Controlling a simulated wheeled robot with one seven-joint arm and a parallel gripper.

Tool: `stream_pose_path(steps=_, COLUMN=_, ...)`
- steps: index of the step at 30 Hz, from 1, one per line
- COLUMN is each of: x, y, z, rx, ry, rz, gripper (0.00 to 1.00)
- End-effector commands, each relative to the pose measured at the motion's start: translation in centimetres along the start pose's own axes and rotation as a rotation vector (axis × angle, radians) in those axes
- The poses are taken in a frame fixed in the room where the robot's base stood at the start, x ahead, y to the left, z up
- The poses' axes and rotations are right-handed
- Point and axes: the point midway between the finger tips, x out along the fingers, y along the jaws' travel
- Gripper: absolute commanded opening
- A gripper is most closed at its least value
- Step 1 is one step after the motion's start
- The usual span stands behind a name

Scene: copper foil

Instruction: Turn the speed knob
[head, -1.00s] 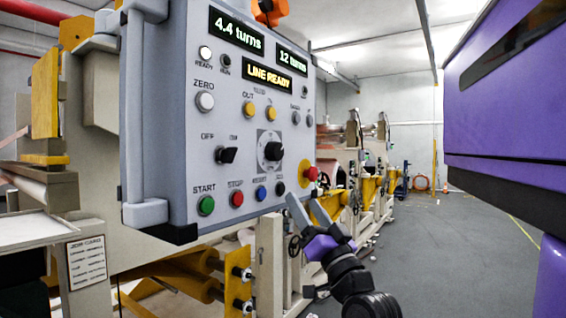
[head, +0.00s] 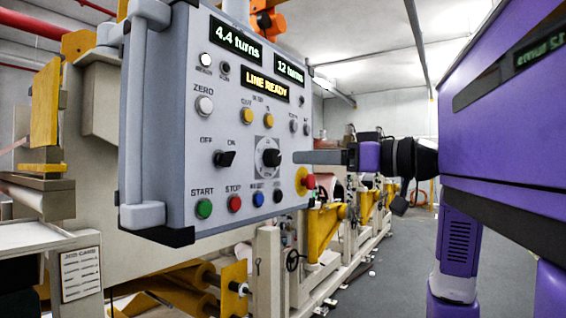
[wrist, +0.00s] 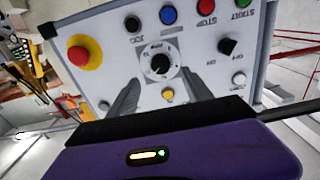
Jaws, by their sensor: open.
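The speed knob is most likely the black knob (head: 271,157) on a round scale plate, right of centre on the grey control panel (head: 175,100). Its label is too small to read. My gripper (head: 297,157) is level with it, just to its right in the head view, pointing at the panel face. In the wrist view the knob (wrist: 160,63) lies between and just beyond my two open fingertips (wrist: 161,77). The jaws are empty. I cannot tell whether the fingertips touch the dial plate; the knob looks free.
A red emergency stop (head: 307,182) on a yellow base sits close below my fingers. A black switch (head: 225,158) is left of the knob, with coloured buttons below and yellow buttons (head: 247,116) above. The displays read 4.4 turns, 12 turns and LINE READY.

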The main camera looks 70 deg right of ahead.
Motion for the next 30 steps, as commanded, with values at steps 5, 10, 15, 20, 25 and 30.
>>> stream_pose_path(steps=5, x=0.9, y=-0.2, z=0.0, rx=-0.006, ry=-0.018, rz=-0.002, gripper=0.58)
stream_pose_path(steps=10, x=3.5, y=-0.2, z=0.1, rx=-0.004, ry=-0.018, rz=-0.004, gripper=0.58)
stream_pose_path(steps=15, x=5.9, y=-0.2, z=0.1, rx=-0.005, ry=-0.016, rz=-0.003, gripper=0.58)
stream_pose_path(steps=20, x=7.3, y=-0.1, z=0.1, rx=-0.005, ry=-0.014, rz=-0.001, gripper=0.58)
stream_pose_path(steps=25, x=7.7, y=-0.1, z=0.1, rx=-0.006, ry=-0.014, rz=-0.001, gripper=0.58)
stream_pose_path(steps=30, x=7.6, y=-0.1, z=0.2, rx=-0.006, ry=-0.014, rz=-0.001, gripper=0.56)
